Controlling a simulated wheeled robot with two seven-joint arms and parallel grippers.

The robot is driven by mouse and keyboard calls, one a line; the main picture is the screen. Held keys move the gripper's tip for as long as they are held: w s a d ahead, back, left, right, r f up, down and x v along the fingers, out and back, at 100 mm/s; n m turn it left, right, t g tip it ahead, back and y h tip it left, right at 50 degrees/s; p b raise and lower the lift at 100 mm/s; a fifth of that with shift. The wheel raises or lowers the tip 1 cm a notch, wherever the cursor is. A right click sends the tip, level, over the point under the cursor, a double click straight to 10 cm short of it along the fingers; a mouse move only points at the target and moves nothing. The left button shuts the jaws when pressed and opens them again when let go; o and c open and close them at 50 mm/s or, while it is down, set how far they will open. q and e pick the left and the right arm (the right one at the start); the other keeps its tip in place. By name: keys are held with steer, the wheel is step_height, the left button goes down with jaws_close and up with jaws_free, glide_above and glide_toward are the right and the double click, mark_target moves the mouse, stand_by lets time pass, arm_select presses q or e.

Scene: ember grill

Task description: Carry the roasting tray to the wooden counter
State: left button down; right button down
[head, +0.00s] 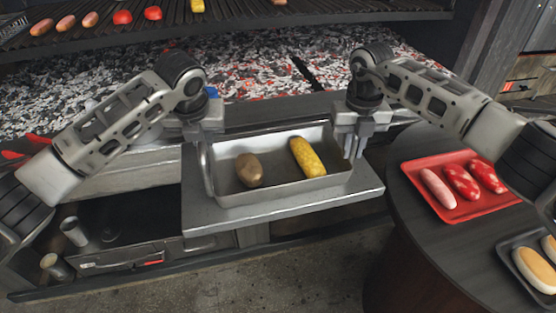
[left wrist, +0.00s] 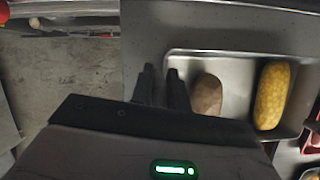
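The roasting tray (head: 290,190) is a grey metal pan with a bar handle at each end. It sits level on a grey metal ledge (head: 215,222). A brown potato (head: 249,170) and a yellow corn cob (head: 307,158) lie in it; the potato (left wrist: 207,96) and corn (left wrist: 272,95) also show in the left wrist view. My left gripper (head: 203,138) is at the tray's left handle, its fingers (left wrist: 161,85) close together at the tray's edge. My right gripper (head: 353,145) points down with its fingers around the right handle. Both look shut on the handles, whose contact is partly hidden.
A dark round-edged counter (head: 410,225) stands at right, bearing a red tray (head: 453,211) of sausages and a dark tray (head: 515,275) of buns. Behind are coals (head: 260,65) and a grill rack (head: 245,22) with food. Free counter surface lies in front of the red tray.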

arm_select(q)
steer(key=shift+r, duration=0.2)
arm_select(e)
steer(key=shift+w+r, duration=0.1)
steer(key=shift+r, duration=0.05)
